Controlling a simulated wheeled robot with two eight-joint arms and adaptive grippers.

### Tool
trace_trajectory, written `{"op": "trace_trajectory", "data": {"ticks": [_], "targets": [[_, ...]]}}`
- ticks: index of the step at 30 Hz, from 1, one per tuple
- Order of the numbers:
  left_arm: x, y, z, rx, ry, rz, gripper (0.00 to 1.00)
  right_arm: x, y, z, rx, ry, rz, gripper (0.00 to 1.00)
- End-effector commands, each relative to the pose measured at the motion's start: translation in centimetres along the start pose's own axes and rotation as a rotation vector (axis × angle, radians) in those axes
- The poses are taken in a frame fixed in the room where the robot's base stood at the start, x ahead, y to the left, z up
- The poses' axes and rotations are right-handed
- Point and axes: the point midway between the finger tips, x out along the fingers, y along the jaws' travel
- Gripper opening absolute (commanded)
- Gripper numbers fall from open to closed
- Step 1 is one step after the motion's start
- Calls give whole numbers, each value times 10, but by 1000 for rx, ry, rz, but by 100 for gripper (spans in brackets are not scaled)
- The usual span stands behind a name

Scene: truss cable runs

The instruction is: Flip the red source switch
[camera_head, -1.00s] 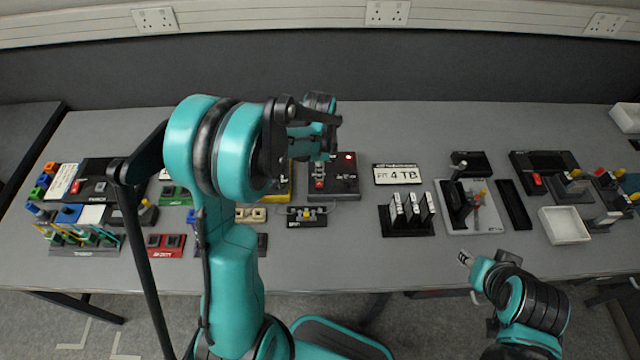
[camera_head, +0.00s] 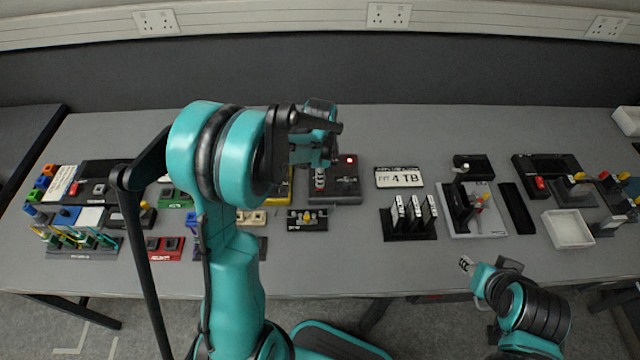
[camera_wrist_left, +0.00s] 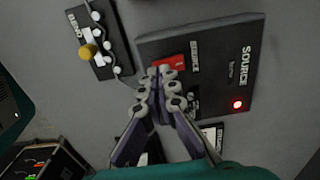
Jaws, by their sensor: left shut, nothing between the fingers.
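The black source box (camera_wrist_left: 215,60) is labelled SOURCE and has a lit red lamp (camera_wrist_left: 238,104). In the head view the box (camera_head: 345,186) lies on the table behind my left arm. The red switch (camera_wrist_left: 172,62) is at the box's edge and is partly covered by my fingertips. My left gripper (camera_wrist_left: 168,78) is shut and empty, with its tips over or against the red switch; I cannot tell if they touch. It also shows in the head view (camera_head: 319,180), pointing down. My right gripper (camera_head: 466,263) is at the table's front edge, away from the box; its fingers are too small to judge.
A small black panel with a yellow knob (camera_wrist_left: 88,51) sits beside the source box. A 4 TB label plate (camera_head: 399,177) and a rack of upright modules (camera_head: 408,222) stand to the right. Several coloured blocks and cables crowd the table's left end.

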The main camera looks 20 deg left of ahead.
Motion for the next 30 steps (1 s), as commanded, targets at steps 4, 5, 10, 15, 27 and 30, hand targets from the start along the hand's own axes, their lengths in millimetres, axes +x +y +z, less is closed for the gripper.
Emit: {"op": "trace_trajectory", "data": {"ticks": [4,5,10,15,27,30], "targets": [[0,0,0,0,0,0,0,0,0,0,0,0,0,40],[0,0,0,0,0,0,0,0,0,0,0,0,0,40],[0,0,0,0,0,0,0,0,0,0,0,0,0,40],[0,0,0,0,0,0,0,0,0,0,0,0,0,40],[5,0,0,0,0,0,0,4,0,3,0,0,0,40],[7,0,0,0,0,0,0,5,0,3,0,0,0,40]]}}
